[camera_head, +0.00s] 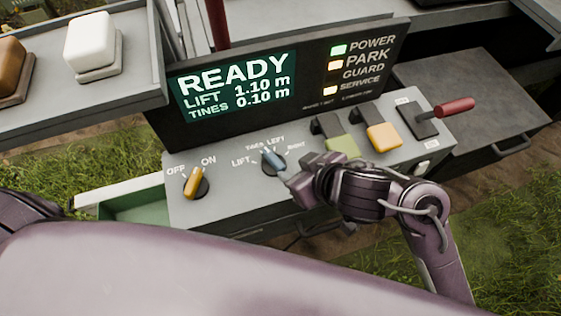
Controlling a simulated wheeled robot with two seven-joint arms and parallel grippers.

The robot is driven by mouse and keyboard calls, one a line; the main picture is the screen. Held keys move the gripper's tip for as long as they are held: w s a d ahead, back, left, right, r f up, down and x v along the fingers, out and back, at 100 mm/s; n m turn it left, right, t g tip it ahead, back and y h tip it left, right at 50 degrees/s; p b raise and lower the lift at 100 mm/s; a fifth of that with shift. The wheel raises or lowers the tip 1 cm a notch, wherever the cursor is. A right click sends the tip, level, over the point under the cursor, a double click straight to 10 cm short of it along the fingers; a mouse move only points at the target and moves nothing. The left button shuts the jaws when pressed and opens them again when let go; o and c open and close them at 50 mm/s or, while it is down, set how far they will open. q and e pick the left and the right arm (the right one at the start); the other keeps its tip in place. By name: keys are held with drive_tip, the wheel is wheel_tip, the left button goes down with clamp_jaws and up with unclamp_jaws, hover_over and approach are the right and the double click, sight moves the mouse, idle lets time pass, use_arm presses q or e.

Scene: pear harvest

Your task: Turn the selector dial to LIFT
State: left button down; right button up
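The selector dial (270,158) is on the sloped control panel (226,195), with a blue-grey handle on a dark round base. Its labels LIFT, TINES, LEFT and RIGHT fan around it, LIFT on the left. The handle's upper end leans up and left, roughly toward TINES; the exact setting is unclear. My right gripper (289,181) is at the lower right of the dial, its tip at or very near the handle's lower end. I cannot tell whether it touches or grips the handle. My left gripper is not in view.
A yellow OFF/ON switch (193,182) sits left of the dial. Green (343,145) and yellow (384,136) levers and a red-handled lever (454,107) are to the right. The screen (235,85) reads READY, LIFT 1.10 m, TINES 0.10 m. My purple arm crosses the foreground.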

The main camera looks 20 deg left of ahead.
sight(282, 161)
drive_tip(key=b+x, duration=0.3)
drive_tip(key=x, duration=0.4)
drive_tip(key=shift+a+f, duration=0.25)
drive_tip(key=shift+c, duration=0.4)
clamp_jaws()
drive_tip(key=shift+d+r+p, duration=0.1)
drive_tip(key=shift+r+p, duration=0.1)
drive_tip(key=shift+p, duration=0.5)
drive_tip(key=n+g+p, duration=0.1)
drive_tip(key=p, duration=0.2)
drive_tip(key=w+n+g+y+p, duration=0.1)
drive_tip(key=n+p, duration=0.1)
drive_tip(key=p, duration=0.1)
drive_tip(key=shift+d+r, duration=0.15)
drive_tip(key=shift+w+n+g+y+p, duration=0.1)
drive_tip(key=shift+n+g+y+p, duration=0.25)
drive_tip(key=shift+n+g, duration=0.5)
drive_tip(key=shift+w+f+n+g, duration=0.15)
drive_tip(key=shift+n+g, duration=0.4)
drive_tip(key=shift+n, duration=0.3)
drive_tip(key=shift+w+f+n+g, duration=0.1)
drive_tip(key=shift+f+n+g, duration=0.1)
drive_tip(key=shift+n+g, duration=0.45)
drive_tip(key=shift+n, duration=0.25)
